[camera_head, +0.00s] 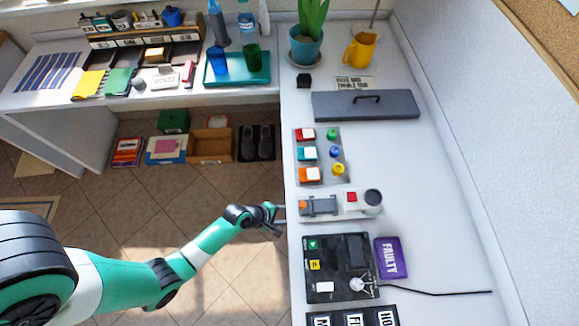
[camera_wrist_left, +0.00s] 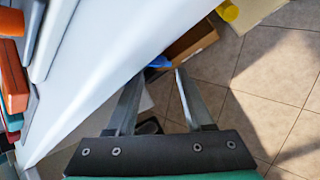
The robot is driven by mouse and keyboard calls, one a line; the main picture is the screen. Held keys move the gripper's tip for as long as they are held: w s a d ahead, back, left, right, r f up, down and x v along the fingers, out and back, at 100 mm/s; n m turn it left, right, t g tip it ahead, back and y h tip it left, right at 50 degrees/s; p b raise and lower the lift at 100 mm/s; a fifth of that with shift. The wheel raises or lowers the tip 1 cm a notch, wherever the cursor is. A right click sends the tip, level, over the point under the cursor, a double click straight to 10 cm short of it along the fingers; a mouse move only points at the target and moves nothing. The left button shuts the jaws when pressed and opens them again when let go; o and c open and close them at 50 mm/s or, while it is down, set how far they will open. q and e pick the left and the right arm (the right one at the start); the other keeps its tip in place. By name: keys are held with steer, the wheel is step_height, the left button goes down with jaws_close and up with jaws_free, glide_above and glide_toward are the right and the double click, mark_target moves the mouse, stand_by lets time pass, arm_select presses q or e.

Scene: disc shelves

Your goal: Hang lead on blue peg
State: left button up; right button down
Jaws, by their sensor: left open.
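My left gripper (camera_head: 280,214) is open and empty beside the left edge of the right-hand counter. In the left wrist view its fingertips (camera_wrist_left: 160,72) are apart, next to the counter's white side. A small blue piece (camera_wrist_left: 158,62) shows just beyond and between the fingertips, partly hidden; I cannot tell whether it is the blue peg. A yellow rounded piece (camera_wrist_left: 228,11) shows farther right. A thin black lead (camera_head: 430,292) lies on the counter, running right from the black panel (camera_head: 322,262). My right gripper is not in view.
A white device (camera_head: 350,203), a button panel (camera_head: 318,180) and a purple FAULTY card (camera_head: 391,257) sit on the counter. An open cardboard box (camera_head: 211,146) and shoes (camera_head: 257,143) are under the back counter.

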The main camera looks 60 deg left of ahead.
arm_select(q)
steer(key=p+v, duration=0.3)
steer(key=v, duration=0.6)
steer(key=shift+p, duration=0.35)
